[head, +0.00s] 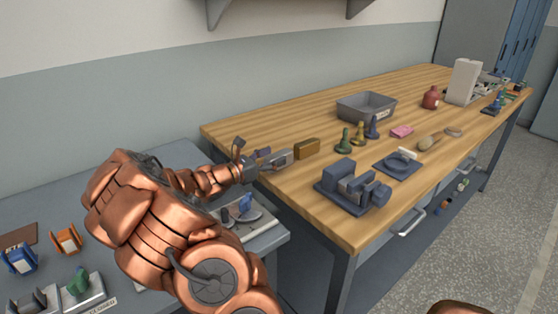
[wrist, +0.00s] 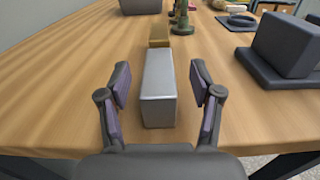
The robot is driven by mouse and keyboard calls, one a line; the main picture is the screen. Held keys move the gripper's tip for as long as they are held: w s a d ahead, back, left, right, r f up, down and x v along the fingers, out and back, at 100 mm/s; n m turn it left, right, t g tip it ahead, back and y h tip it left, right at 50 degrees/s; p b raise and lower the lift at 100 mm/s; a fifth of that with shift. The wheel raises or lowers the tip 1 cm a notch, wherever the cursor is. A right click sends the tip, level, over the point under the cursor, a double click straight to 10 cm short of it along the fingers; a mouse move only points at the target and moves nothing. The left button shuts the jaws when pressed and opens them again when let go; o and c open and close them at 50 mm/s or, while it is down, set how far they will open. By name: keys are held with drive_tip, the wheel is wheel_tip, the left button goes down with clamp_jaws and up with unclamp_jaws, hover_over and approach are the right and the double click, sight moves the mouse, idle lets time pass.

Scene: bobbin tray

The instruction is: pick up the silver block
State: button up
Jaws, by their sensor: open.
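The silver block (wrist: 158,90) lies on the wooden table, its long side pointing away from me in the wrist view. My gripper (wrist: 160,88) is open, with one finger on each side of the block's near part. A gap shows between each finger and the block, so neither appears to touch it. In the head view the silver block (head: 277,159) is at the table's near left edge, partly hidden by my gripper (head: 262,160). A brass-coloured block (wrist: 159,36) stands just beyond it and also shows in the head view (head: 307,149).
A dark vise-like device (head: 352,187) stands to the right of the block. A grey bin (head: 367,106) and several coloured pieces, such as a green one (head: 343,141), are farther back. The wood left of the block is clear in the wrist view.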

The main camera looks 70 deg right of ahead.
drive_tip(key=shift+x, duration=1.45)
drive_tip(key=shift+f, duration=0.1)
clamp_jaws()
